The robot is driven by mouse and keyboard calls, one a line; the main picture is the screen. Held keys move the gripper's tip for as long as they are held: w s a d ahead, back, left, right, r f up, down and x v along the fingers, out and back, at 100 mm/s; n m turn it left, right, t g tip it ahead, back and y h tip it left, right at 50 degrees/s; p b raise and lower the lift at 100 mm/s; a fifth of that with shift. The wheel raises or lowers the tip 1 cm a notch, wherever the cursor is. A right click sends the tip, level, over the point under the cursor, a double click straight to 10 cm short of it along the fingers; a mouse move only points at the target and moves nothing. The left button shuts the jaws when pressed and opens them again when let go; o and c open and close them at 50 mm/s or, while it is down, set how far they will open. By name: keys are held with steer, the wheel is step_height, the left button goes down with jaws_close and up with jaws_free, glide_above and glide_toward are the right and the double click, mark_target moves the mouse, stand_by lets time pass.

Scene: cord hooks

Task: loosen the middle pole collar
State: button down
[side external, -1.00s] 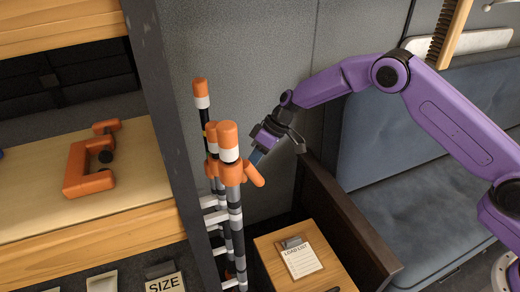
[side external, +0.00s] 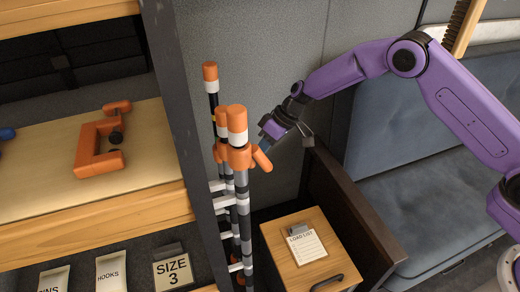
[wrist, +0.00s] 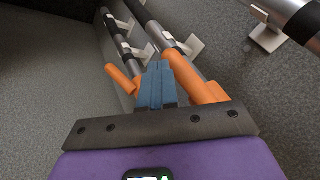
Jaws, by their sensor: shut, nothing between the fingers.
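Three striped poles with orange tops stand close together in the side view: a rear one (side external: 210,75), a middle one (side external: 221,117) partly hidden, and a front one (side external: 237,120). An orange collar (side external: 239,158) on the front pole has a lever (side external: 262,160) slanting to the right. Another orange collar (side external: 217,153) shows behind it, mostly hidden. My gripper (side external: 269,126) is shut and empty, just right of the poles and above that lever. In the wrist view its blue fingers (wrist: 158,85) lie between two orange levers, left (wrist: 122,82) and right (wrist: 195,80), close to the right one.
White brackets (wrist: 185,45) hold the poles to the wall. A dark shelf post (side external: 180,120) stands left of them, with an orange clamp (side external: 101,140) on the shelf beyond. A small wooden cabinet (side external: 275,240) stands below right, beside a blue seat (side external: 430,200).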

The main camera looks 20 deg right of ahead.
steer(key=shift+s, duration=0.2)
steer(key=shift+s+a+m+t, duration=0.35)
steer(key=shift+s+m, duration=0.25)
steer(key=shift+s, duration=0.15)
steer(key=shift+s+a+m+t, duration=0.35)
steer(key=shift+s+m, duration=0.25)
steer(key=shift+s, duration=0.1)
steer(key=shift+s+a+m+t, duration=0.35)
steer(key=shift+s+m, duration=0.25)
steer(key=shift+s, duration=0.15)
steer(key=shift+w, duration=0.15)
